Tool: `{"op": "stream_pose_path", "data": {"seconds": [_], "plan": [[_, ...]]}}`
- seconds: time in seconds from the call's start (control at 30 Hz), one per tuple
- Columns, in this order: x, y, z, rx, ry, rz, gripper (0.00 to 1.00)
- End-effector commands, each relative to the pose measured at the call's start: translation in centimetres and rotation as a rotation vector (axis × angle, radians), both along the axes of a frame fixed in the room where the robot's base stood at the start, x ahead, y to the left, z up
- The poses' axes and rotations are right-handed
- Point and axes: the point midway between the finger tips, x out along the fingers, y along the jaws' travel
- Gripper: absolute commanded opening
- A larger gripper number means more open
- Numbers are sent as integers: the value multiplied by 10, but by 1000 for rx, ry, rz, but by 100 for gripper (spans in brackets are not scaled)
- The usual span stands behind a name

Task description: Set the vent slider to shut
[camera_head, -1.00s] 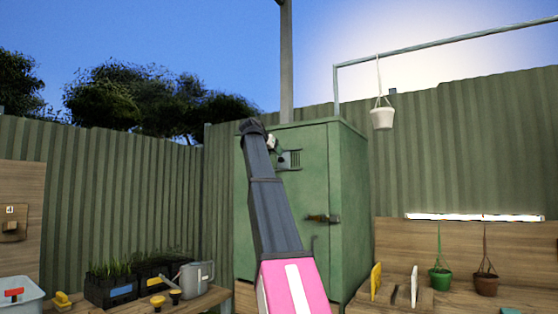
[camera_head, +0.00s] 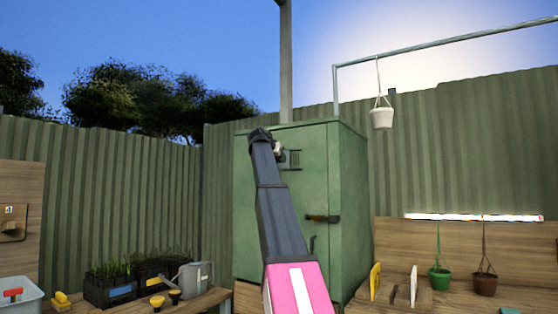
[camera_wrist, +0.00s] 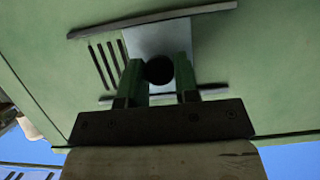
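The vent slider is a pale grey plate (camera_wrist: 150,40) with a round black knob (camera_wrist: 159,69), set between two rails on a green cabinet (camera_head: 349,210). In the wrist view dark vent slots (camera_wrist: 103,64) lie uncovered to the left of the plate. In the head view the slots (camera_head: 295,159) show just right of my gripper (camera_head: 281,154). The two green fingers of my gripper (camera_wrist: 159,72) stand one on each side of the knob and seem to touch it. In the head view my gripper hides the knob and plate.
The cabinet has a dark latch (camera_head: 322,218) below the vent. A white hanging pot (camera_head: 381,118) is to the right. Seedling trays (camera_head: 110,291) and a watering can (camera_head: 195,276) stand at the lower left. The air around the vent is free.

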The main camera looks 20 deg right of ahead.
Motion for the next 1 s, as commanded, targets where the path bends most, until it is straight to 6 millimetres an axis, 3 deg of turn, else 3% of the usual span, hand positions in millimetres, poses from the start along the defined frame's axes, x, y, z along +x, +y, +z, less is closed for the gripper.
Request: {"op": "stream_pose_path", "data": {"seconds": [0.17,0.43,0.73,0.77,0.8,0.83,1.0], "plan": [[-8,-5,-1,0,0,-1,0],[-45,-34,0,-1,-1,-2,0],[-48,-37,0,-2,2,-4,0],[-48,-37,0,-2,3,-5,36],[-48,-37,0,-2,3,-5,48],[-48,-37,0,-2,3,-5,54],[-47,-36,0,-1,2,-2,54]]}}
